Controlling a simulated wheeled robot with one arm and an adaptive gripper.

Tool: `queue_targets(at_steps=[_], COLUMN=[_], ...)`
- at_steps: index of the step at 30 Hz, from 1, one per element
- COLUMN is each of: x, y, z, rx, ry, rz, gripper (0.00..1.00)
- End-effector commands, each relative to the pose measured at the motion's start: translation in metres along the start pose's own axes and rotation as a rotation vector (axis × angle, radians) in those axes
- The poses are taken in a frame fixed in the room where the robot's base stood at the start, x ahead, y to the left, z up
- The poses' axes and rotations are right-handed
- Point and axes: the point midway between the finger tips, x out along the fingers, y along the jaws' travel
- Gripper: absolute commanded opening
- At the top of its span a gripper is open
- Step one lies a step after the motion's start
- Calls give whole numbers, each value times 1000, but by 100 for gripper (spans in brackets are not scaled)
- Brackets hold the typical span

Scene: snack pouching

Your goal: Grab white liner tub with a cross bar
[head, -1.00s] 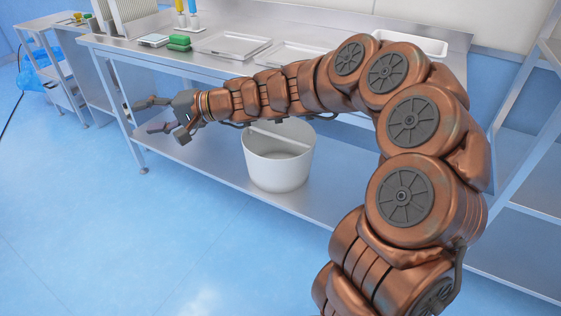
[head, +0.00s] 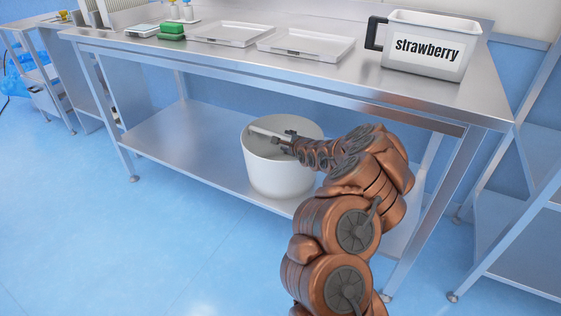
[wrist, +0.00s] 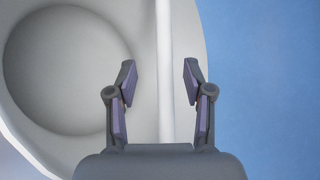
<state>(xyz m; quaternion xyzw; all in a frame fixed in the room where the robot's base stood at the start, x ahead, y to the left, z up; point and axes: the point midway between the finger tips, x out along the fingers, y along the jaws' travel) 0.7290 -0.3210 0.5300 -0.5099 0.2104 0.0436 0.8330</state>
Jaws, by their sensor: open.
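The white liner tub (head: 270,178) stands upright on the lower shelf of the steel table. Its cross bar (head: 266,134) spans the open top. In the wrist view the tub's interior (wrist: 62,75) shows at the left and the pale cross bar (wrist: 165,70) runs up the picture. My gripper (wrist: 158,82) is open, with one finger on each side of the bar as seen from above. The fingers look apart from the bar; I cannot tell their exact height over it. In the head view my gripper (head: 284,138) is over the tub's top, partly hidden by my arm.
The steel table (head: 215,61) stands above the tub; its top bears two trays (head: 305,45), green items (head: 171,30) and a "strawberry" container (head: 428,48). The lower shelf (head: 185,140) left of the tub is bare. A rack (head: 520,200) stands at the right.

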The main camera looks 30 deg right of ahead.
Motion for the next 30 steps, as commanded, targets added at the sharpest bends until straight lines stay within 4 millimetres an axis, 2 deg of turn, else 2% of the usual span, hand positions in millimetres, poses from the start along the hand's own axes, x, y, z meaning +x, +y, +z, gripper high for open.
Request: queue_targets(at_steps=[6, 22, 30], x=[10, 26, 41], y=[-2, -1, -2], z=[-5, 0, 0], rx=[-3, -2, -3], ry=[7, -2, -2], rz=[-2, -1, 1], gripper=[52, 52, 52])
